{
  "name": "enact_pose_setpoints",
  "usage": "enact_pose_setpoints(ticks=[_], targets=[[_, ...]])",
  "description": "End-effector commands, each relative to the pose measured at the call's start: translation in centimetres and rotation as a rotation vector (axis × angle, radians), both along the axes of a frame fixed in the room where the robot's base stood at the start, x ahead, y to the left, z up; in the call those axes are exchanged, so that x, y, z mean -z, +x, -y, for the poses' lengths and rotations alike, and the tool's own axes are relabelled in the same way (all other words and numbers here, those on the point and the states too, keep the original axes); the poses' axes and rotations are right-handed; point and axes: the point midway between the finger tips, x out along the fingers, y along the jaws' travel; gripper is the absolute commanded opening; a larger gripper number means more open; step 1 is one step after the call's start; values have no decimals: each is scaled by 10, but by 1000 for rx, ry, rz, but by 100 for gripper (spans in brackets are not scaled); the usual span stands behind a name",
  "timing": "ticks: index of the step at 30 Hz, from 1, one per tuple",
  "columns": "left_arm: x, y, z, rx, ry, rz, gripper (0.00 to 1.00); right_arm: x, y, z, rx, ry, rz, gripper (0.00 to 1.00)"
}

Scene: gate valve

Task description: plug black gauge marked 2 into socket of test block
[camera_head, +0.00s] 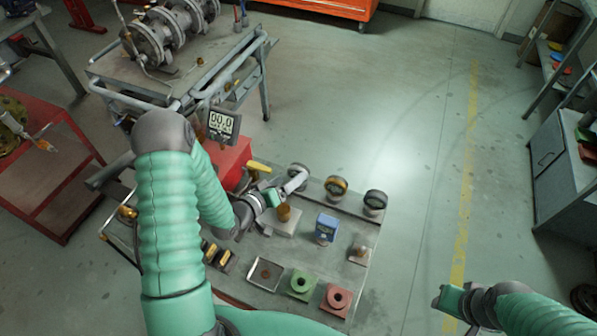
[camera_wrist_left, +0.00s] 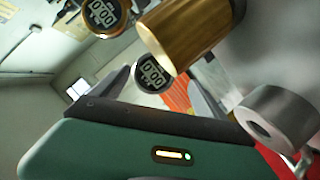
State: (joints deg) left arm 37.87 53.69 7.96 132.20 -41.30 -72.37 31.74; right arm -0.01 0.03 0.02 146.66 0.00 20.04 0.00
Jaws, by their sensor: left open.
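Three round gauges stand along the far edge of the bench: a dark left gauge (camera_head: 298,172), a brass-rimmed middle gauge (camera_head: 336,187) and a black right gauge (camera_head: 375,200). No number 2 can be read. The left wrist view shows a black gauge (camera_wrist_left: 152,73) and the brass-rimmed one (camera_wrist_left: 103,15), both with digital displays. A pale test block (camera_head: 282,224) bears an upright brass socket (camera_head: 284,212), which looms close in the left wrist view (camera_wrist_left: 185,35). My left gripper (camera_head: 288,190) is open and empty, beside the socket and near the left gauge. My right gripper (camera_head: 442,299) is off the bench, its jaws unclear.
A blue instrument (camera_head: 326,228), a green block (camera_head: 301,283), a red block (camera_head: 337,298) and a small square tray (camera_head: 265,274) share the bench. A red box (camera_head: 229,163) with a yellow handle and a display (camera_head: 221,124) stand behind my left arm. Floor at right is clear.

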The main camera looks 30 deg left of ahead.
Motion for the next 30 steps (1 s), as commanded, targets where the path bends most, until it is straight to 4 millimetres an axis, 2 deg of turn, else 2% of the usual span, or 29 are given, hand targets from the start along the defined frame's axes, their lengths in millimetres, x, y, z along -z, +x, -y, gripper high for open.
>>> enact_pose_setpoints(ticks=[4, 10, 18, 30], targets=[[2, 15, 5, 2, -1, 2, 84, -3, 0, 0, 0, 0, 0, 36], [13, 48, 12, 0, -2, 0, 84, -6, 0, 0, 1, 0, 0, 36], [15, 52, 12, -1, -2, 0, 83, -5, 0, 0, 0, 0, 0, 36], [15, 52, 12, -1, -2, -2, 30, -5, 0, 0, 1, 0, 0, 36]])
